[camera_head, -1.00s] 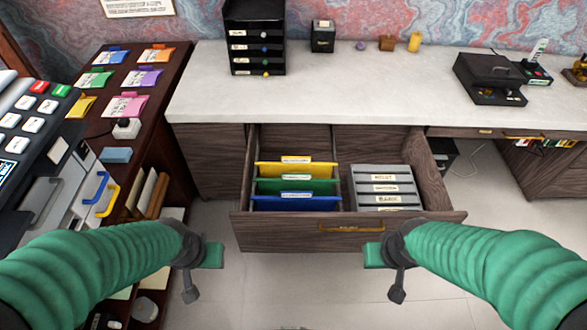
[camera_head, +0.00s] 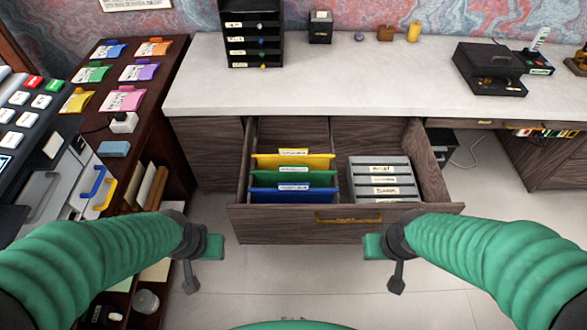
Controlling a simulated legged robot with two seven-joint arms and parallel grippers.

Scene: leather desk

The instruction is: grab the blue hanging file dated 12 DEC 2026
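The blue hanging file (camera_head: 292,196) hangs at the front of the left part of an open drawer (camera_head: 270,226). Its white label is too small to read. A green hanging file (camera_head: 292,180) and a yellow hanging file (camera_head: 292,162) hang behind it. My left gripper (camera_head: 212,247) is in front of the drawer, to the left and below it. My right gripper (camera_head: 374,247) is below the drawer front, right of the yellow handle (camera_head: 348,217). Neither gripper touches a file. I cannot make out the finger gap of either one.
Grey labelled dividers (camera_head: 383,178) fill the drawer's right part. A white-topped desk (camera_head: 350,85) lies behind. A dark shelf (camera_head: 150,100) with coloured folders stands at the left, close to my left arm. Black letter trays (camera_head: 251,35) stand on the desk. The floor before the drawer is clear.

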